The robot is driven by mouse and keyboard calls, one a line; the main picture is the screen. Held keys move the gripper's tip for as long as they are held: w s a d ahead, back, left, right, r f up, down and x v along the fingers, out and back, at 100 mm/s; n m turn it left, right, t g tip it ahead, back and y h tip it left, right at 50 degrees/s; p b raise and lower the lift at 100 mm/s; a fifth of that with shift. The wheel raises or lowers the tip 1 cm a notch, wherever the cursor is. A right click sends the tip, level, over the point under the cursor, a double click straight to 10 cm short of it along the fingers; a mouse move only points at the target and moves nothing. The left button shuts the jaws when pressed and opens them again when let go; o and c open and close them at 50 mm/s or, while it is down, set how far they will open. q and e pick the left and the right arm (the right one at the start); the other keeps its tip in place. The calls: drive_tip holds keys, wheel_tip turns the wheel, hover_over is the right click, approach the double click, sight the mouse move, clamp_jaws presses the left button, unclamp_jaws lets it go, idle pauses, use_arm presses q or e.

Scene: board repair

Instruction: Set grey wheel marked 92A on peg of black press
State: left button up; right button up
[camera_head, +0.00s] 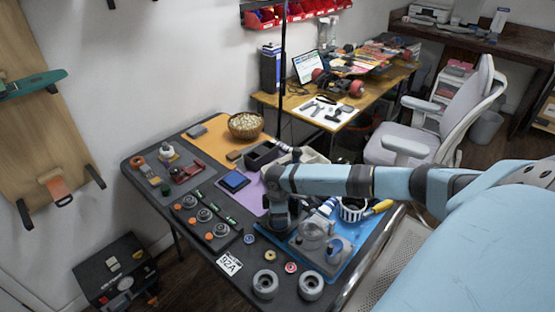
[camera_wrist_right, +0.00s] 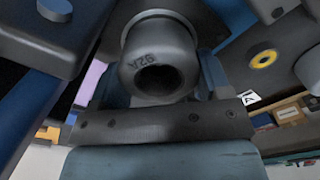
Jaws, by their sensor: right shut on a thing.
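The grey wheel marked 92A (camera_wrist_right: 148,52) is close up in the right wrist view, with its dark centre hole facing the camera. A grey, rounded device (camera_head: 313,233) stands on the blue mat right of my gripper. My left gripper is not in view.
Two loose grey wheels (camera_head: 265,285) (camera_head: 310,286) lie at the table's front edge near a marked white card (camera_head: 229,263). A woven bowl (camera_head: 245,125) is farther back.

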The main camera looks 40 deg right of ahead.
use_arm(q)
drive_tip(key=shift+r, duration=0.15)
use_arm(e)
drive_tip(key=o, duration=1.1)
drive_tip(key=shift+c, duration=0.2)
drive_tip(key=shift+r+p, duration=0.2)
drive_tip(key=shift+p, duration=0.2)
drive_tip(key=shift+r+p, duration=0.45)
drive_tip(key=shift+p, duration=0.05)
wheel_tip(320, 180, up, 3)
drive_tip(key=p, duration=0.3)
drive_tip(key=shift+r+p, duration=0.2)
drive_tip(key=shift+p, duration=0.1)
drive_tip(key=shift+r+p, duration=1.15)
drive_tip(key=shift+p, duration=0.05)
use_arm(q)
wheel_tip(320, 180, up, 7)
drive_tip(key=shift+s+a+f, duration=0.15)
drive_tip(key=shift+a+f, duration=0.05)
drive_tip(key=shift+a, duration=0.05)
